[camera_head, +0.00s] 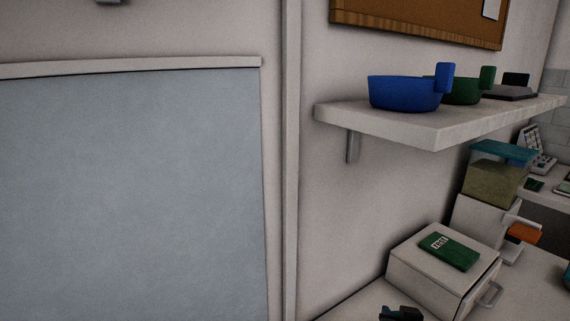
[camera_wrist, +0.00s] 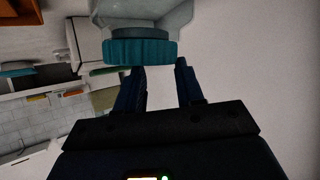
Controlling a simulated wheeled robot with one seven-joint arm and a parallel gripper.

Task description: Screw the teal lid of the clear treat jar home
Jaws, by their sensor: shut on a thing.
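In the wrist view, the ribbed teal lid (camera_wrist: 140,52) is at the upper middle, with the clear treat jar (camera_wrist: 152,14) above it in the picture, cut off by the top edge. A darker band lies between lid and jar body; I cannot tell how the threads sit. My gripper (camera_wrist: 160,66) has its dark blue fingertips at the lid's edge, shut on the lid with a gap between the fingers. The exact contact is hard to see. I cannot make out the jar in the head view.
A shelf (camera_head: 385,124) holds a blue bowl (camera_head: 403,94) and a green one (camera_head: 465,91). A small dark object (camera_head: 400,313) shows at the bottom edge.

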